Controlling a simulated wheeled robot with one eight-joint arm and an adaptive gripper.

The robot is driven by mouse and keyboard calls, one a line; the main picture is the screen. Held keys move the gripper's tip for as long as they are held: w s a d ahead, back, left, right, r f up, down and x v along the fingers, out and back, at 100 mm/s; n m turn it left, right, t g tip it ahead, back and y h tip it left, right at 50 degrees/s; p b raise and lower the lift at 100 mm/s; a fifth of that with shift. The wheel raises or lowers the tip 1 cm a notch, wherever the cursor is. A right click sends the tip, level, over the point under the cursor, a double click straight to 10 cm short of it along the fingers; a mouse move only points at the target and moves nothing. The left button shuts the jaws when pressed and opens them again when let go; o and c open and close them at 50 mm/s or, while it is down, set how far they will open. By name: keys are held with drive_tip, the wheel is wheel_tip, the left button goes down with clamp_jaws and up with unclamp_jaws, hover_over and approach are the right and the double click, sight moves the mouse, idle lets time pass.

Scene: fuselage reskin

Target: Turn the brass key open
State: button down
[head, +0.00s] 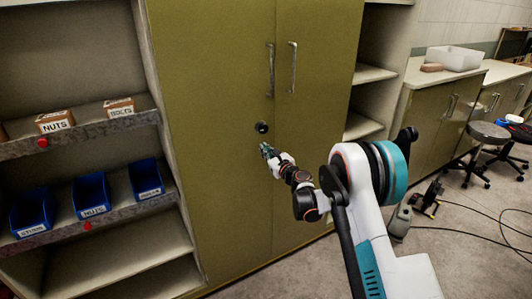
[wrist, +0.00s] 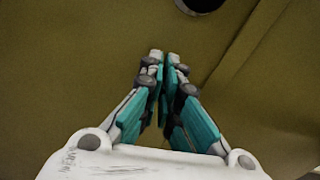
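A tall olive-green cabinet (head: 215,100) with two doors stands in front of me. A round dark lock (head: 262,127) sits on its left door, near the seam between the doors. The lock's lower edge also shows at the top of the wrist view (wrist: 201,4). I cannot make out a brass key in either view. My gripper (head: 265,148) is just below the lock in the head view, apart from it. In the wrist view my gripper (wrist: 165,56) has its fingertips together, with nothing visible held between them.
Two upright door handles (head: 292,67) are above the lock. Shelves at the left hold blue bins (head: 91,195) and small labelled boxes (head: 55,122). A counter (head: 430,75), stools (head: 488,133) and floor cables are at the right.

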drive_tip(key=n+b, duration=0.1)
drive_tip(key=n, duration=0.4)
drive_tip(key=n+b, duration=0.1)
drive_tip(key=n, duration=0.4)
drive_tip(key=f+n+b, duration=0.1)
drive_tip(key=n, duration=0.4)
drive_tip(key=shift+s+a+n, duration=0.3)
drive_tip(key=shift+a+n, duration=0.1)
idle(0.3)
drive_tip(key=c, duration=1.8)
unclamp_jaws()
drive_tip(key=shift+c, duration=0.2)
